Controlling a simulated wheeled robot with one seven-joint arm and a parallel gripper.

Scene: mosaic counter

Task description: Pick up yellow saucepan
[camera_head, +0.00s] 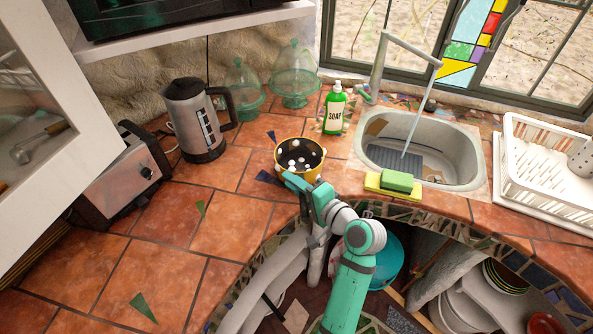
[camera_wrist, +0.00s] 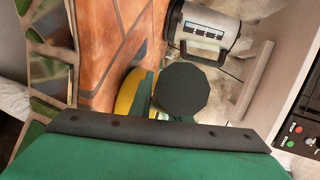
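The yellow saucepan (camera_head: 313,175) stands upright on the tiled counter, left of the sink. Its dark inside shows white spots. My gripper (camera_head: 292,181) is at the saucepan's near side, overlapping its lower left edge in the head view. I cannot tell whether the fingers touch it, and no handle is clearly visible. In the wrist view a strip of the yellow saucepan (camera_wrist: 127,92) shows behind the green and dark gripper parts, which hide most of it. The gap between the fingers is not clear.
A kettle (camera_head: 197,122) and a toaster (camera_head: 122,172) stand to the left. A soap bottle (camera_head: 334,110) and glass domes (camera_head: 294,80) are behind. A sponge (camera_head: 397,181) lies by the sink (camera_head: 447,150), with a dish rack (camera_head: 545,165) further right. The front left tiles are mostly clear.

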